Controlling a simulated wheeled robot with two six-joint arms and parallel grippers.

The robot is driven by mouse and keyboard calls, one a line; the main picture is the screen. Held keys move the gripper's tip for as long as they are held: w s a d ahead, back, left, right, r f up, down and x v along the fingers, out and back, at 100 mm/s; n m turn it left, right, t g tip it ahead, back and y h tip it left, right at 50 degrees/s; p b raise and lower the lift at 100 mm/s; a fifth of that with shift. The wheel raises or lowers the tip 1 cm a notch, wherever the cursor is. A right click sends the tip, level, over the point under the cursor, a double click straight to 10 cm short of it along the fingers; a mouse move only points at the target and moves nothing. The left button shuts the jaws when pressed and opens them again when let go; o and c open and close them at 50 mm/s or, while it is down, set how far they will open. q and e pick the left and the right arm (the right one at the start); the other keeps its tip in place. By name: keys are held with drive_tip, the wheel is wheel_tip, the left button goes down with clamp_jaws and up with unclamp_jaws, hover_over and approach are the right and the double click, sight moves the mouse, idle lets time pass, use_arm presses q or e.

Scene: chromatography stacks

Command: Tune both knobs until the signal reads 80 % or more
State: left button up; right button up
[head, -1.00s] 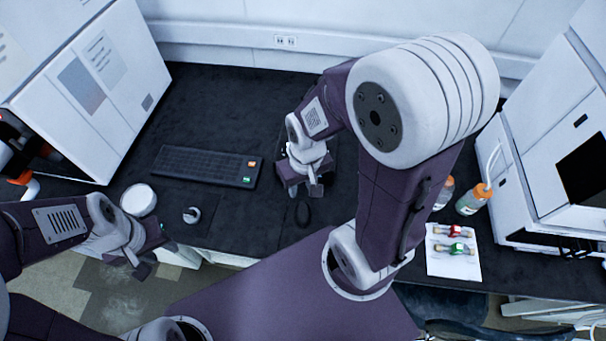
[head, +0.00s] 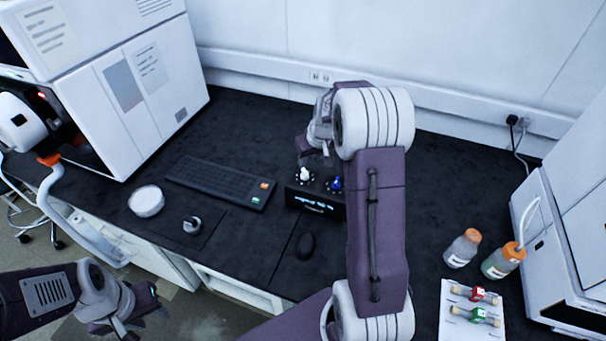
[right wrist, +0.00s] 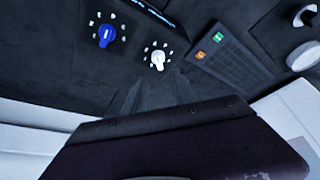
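A black box (head: 316,201) with a lit display stands on the bench. It has a white knob (head: 305,174) and a blue knob (head: 336,184). The display text is too small to read in the head view. In the right wrist view the blue knob (right wrist: 106,35) and the white knob (right wrist: 158,59) have marks around them, and the display shows only in part at the top edge. My right gripper (head: 318,142) is above and behind the box, apart from both knobs; its fingers are unclear. My left gripper (head: 150,305) is at the lower left, far from the box, its fingers unclear.
A round white dish (head: 146,201) stands further left. Orange-capped bottles (head: 462,248) and a white sheet with vials (head: 458,325) are at right. Tall instruments flank the bench.

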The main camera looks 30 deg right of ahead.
sight(305, 172)
drive_tip(key=x, duration=0.8)
drive_tip(key=shift+s, duration=0.25)
clamp_jaws()
